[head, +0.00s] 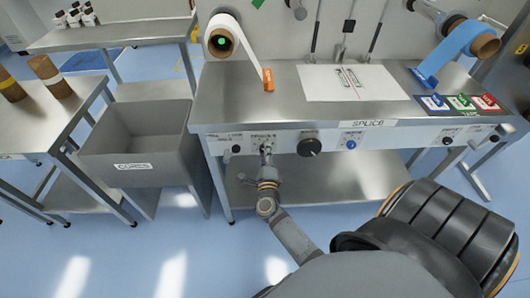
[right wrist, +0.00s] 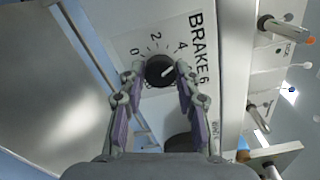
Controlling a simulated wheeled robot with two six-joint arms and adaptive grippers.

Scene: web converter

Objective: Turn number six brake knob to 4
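The number six brake knob (right wrist: 159,71) is small, round and black, with a white pointer line. It sits on a white panel beside the lettering "BRAKE 6", with 0, 2 and 4 around it. The pointer slants up and right in the right wrist view, close to the direction of the 4 and slightly past it. My right gripper (right wrist: 160,74) has one fingertip on each side of the knob, seemingly touching it. In the head view my right gripper (head: 266,152) is at the table's front panel and hides the knob. My left gripper is not in view.
A larger black knob (head: 309,146) and a blue knob (head: 351,145) lie right of my gripper on the same panel. A grey bin (head: 138,160) marked "CORES" stands left. The splice table (head: 230,100) overhangs a lower shelf (head: 325,185).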

